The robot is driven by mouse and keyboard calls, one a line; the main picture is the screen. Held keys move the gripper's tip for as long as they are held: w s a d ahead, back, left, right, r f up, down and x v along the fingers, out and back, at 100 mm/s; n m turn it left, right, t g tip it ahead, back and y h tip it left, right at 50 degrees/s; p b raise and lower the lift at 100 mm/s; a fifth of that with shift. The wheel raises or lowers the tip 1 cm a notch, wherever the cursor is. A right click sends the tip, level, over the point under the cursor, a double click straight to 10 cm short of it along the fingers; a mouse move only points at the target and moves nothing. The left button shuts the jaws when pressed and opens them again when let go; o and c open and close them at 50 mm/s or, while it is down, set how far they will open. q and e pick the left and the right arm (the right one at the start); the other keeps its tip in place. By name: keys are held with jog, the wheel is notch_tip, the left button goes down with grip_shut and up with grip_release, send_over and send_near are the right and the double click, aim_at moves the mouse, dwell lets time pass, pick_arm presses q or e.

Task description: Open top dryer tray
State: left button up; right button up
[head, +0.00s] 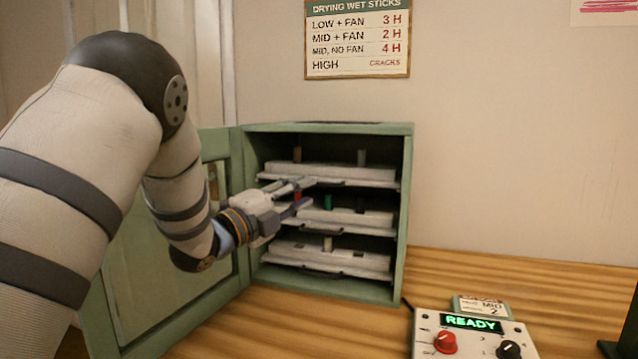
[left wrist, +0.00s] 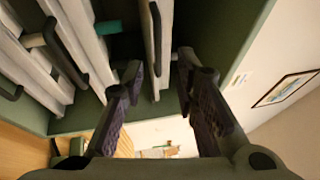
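The green dryer cabinet (head: 408,170) stands on the table with its door (head: 165,270) swung open to the left. The top dryer tray (head: 375,176) is pale, sits inside the cabinet and holds a few upright sticks. My left gripper (head: 306,194) is open at the cabinet's front, near the top tray's front edge. In the left wrist view, the open fingers (left wrist: 158,78) lie on either side of the top tray's dark handle (left wrist: 156,35). I cannot tell whether they touch it. My right gripper is not in view.
The middle tray (head: 375,219), with red and green sticks, and the bottom tray (head: 370,262) sit below inside the cabinet. A control box (head: 470,340) reading READY is at the front right. A drying chart (head: 358,40) hangs on the wall. The table right of the cabinet is mostly clear.

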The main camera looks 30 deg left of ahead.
aim_at(318, 184)
pick_arm(q)
jog(key=x, duration=0.6)
jog(key=shift+w, duration=0.25)
jog(key=shift+a, duration=0.1)
grip_shut()
